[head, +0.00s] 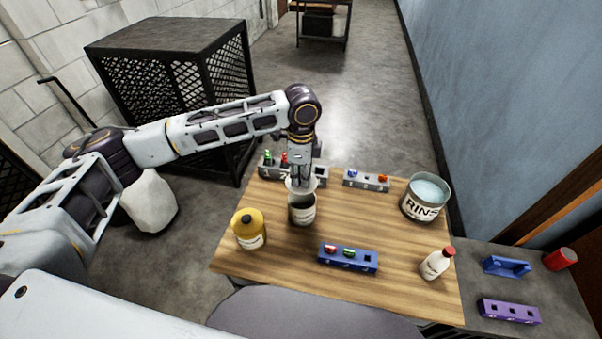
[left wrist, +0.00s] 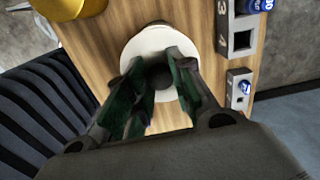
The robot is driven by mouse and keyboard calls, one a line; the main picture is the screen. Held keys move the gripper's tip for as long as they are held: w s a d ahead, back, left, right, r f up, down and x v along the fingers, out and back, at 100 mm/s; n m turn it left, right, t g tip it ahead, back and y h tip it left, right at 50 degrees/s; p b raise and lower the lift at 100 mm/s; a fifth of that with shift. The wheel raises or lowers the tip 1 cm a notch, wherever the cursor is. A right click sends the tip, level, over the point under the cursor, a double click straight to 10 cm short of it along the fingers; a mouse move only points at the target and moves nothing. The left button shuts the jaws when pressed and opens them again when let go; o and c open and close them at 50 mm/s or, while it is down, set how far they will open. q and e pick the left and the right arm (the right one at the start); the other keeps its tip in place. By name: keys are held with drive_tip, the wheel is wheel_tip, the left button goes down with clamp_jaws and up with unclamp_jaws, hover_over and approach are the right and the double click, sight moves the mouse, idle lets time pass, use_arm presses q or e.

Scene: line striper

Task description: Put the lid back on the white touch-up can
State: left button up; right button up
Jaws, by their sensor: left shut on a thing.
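The white touch-up can (head: 302,214) stands upright on the wooden table, left of its middle. Its dark upper part shows just under a pale round lid (head: 292,188). My left gripper (head: 301,181) points down right over the can, shut on this lid. In the left wrist view the lid (left wrist: 146,43) is a white disc with a dark middle between my fingertips (left wrist: 160,76). My right gripper is not in view.
A yellow container (head: 249,232) stands left of the can. A blue block (head: 348,259) lies in front, and grey slotted blocks (head: 366,182) lie behind. The RINSE tub (head: 423,201) and a red-capped bottle (head: 435,265) stand at right. Bare tabletop lies between.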

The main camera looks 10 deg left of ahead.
sight(302, 189)
use_arm(q)
drive_tip(key=m, duration=0.3)
drive_tip(key=shift+d, duration=0.1)
drive_tip(key=m, duration=0.3)
drive_tip(key=shift+s+m, duration=0.1)
drive_tip(key=shift+m, duration=0.2)
drive_tip(key=m, duration=0.4)
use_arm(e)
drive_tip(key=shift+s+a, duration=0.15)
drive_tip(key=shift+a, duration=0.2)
use_arm(q)
drive_tip(key=shift+f, duration=0.1)
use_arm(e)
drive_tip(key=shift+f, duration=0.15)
use_arm(q)
drive_tip(key=shift+f+b, duration=1.55)
drive_tip(key=shift+b, duration=0.65)
drive_tip(key=shift+f+b, duration=0.55)
drive_tip(key=shift+b, duration=0.05)
drive_tip(key=shift+f, duration=1)
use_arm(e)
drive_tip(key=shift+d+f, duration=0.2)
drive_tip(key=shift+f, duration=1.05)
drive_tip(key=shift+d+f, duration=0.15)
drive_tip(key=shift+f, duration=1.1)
